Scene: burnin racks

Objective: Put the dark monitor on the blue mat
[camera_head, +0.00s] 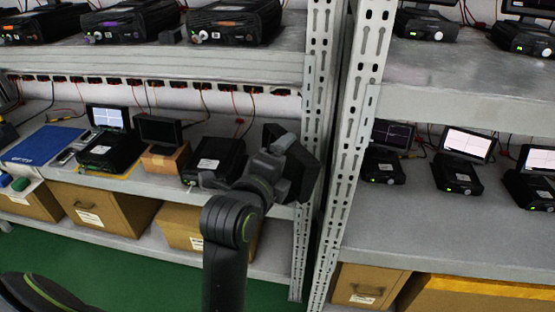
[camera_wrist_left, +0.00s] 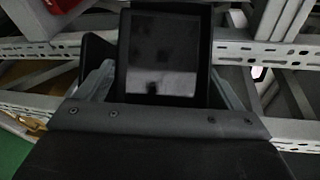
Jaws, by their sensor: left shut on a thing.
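The dark monitor (camera_wrist_left: 160,55) is between the two fingers of my left gripper (camera_wrist_left: 162,88) in the left wrist view, its black screen facing the camera. In the head view my left gripper (camera_head: 285,158) is shut on the monitor (camera_head: 303,172), which is tilted and held in front of the shelf, near the rack post. The fingertips are partly hidden there. The blue mat (camera_head: 40,145) lies on the same shelf at the far left, well apart from the monitor. My right gripper is not in view.
Between mat and gripper stand a lit monitor (camera_head: 109,118), another dark screen (camera_head: 160,131) on a small cardboard box (camera_head: 165,161), and a black unit (camera_head: 215,158). A perforated rack post (camera_head: 323,110) is close right of the held monitor. Cardboard boxes (camera_head: 105,207) fill the lower shelf.

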